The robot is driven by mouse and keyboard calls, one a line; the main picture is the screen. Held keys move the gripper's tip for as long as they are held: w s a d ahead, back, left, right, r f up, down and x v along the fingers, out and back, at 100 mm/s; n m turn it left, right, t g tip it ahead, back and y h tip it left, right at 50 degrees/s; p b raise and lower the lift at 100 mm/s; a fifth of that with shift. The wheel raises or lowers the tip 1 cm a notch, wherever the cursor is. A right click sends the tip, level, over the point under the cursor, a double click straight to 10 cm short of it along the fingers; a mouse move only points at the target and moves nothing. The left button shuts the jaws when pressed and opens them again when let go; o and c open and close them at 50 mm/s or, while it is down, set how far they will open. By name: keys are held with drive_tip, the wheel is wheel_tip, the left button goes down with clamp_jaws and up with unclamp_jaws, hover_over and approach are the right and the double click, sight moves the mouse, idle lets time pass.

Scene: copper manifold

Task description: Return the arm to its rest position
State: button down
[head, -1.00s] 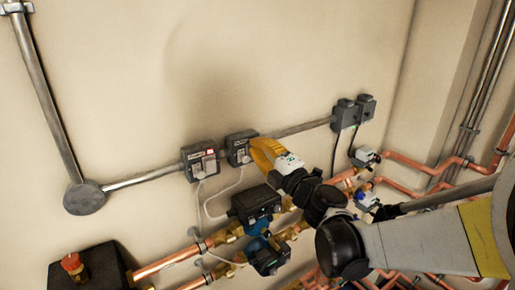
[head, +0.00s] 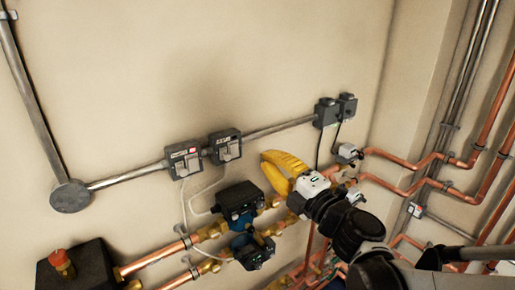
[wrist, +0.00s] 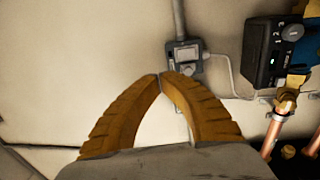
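My gripper (head: 270,160) has two yellow fingers. It is in front of the wall, right of the grey switch boxes and apart from them in the head view. In the wrist view its fingertips (wrist: 161,76) meet, with nothing held between them. My arm runs from the gripper to the lower right, bent and hiding part of the copper pipes. A grey switch box (wrist: 184,58) shows just beyond the fingertips in the wrist view.
Two grey switch boxes (head: 184,158) (head: 225,146) sit on a conduit. Black-and-blue pumps (head: 240,203) on brass and copper pipes stand close below my gripper. Copper pipes (head: 400,162) fill the right side. The upper wall is clear.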

drive_tip(key=shift+d, duration=0.2)
drive_tip(key=w+d+f+m+t+h+b, duration=0.1)
drive_tip(key=d+f+m+t+h+b, duration=0.25)
drive_tip(key=d+m+h+b, duration=0.4)
drive_tip(key=s+d+f+m+g+h+b, duration=0.4)
drive_tip(key=s+d+f+m+g+h, duration=0.15)
drive_tip(key=d+f+m, duration=0.5)
drive_tip(key=s+a+f+m+g+y+b, duration=0.1)
drive_tip(key=s+a+f+m+g+b, duration=0.1)
drive_tip(key=s+f, duration=0.5)
drive_tip(key=s+a+f+m+g+y+b, duration=0.1)
drive_tip(key=s+a+f+m+g+b, duration=0.1)
drive_tip(key=s+f, duration=0.5)
wheel_tip(320, 180, down, 4)
drive_tip(key=m+g+b, duration=0.1)
drive_tip(key=m+g, duration=0.1)
drive_tip(key=g, duration=0.1)
drive_tip(key=shift+s+r+m, duration=0.15)
drive_tip(key=shift+s+m, duration=0.1)
drive_tip(key=shift+m, duration=0.15)
